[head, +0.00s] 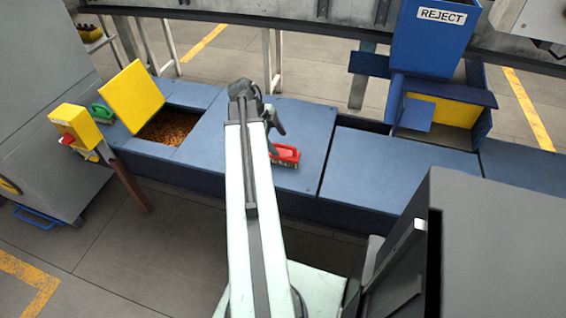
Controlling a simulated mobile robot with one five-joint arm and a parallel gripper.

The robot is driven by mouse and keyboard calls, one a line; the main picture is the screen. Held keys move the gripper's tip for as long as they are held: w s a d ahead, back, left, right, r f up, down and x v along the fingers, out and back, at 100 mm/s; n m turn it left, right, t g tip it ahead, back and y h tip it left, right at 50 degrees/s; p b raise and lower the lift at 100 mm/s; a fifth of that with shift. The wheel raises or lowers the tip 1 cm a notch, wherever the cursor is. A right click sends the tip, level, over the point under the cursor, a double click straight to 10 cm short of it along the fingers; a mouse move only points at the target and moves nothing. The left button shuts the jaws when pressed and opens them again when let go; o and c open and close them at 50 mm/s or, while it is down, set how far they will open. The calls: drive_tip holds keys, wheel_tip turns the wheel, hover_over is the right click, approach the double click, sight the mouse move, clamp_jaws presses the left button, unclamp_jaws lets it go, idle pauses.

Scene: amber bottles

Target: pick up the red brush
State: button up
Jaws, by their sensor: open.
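The red brush (286,154) lies on the blue bench top, just right of my arm. It has a red back and pale bristles along its lower edge. Its left end is partly hidden by my arm and gripper. My gripper (276,131) is at the far end of my pale arm, just above and left of the brush in the picture. Its jaws are open and appear empty. I cannot tell how high they are above the brush.
A bin of amber pieces (168,127) with a raised yellow lid (131,96) is left. A blue REJECT bin (432,35) stands back right. The bench top (392,167) right of the brush is clear.

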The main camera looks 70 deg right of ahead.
sight(287, 154)
drive_tip(key=shift+b+x, duration=1)
drive_tip(key=shift+x, duration=0.1)
drive_tip(key=b+x, duration=0.1)
drive_tip(key=x, duration=0.1)
drive_tip(key=b+x, duration=0.1)
drive_tip(key=b, duration=0.1)
drive_tip(key=b+x, duration=0.2)
drive_tip(key=shift+s+a+f, duration=0.15)
drive_tip(key=shift+a+f, duration=0.05)
drive_tip(key=shift+f, duration=0.2)
drive_tip(key=shift+r, duration=0.2)
clamp_jaws()
wheel_tip(287, 154, up, 10)
drive_tip(key=p, duration=1)
drive_tip(key=shift+r, duration=0.15)
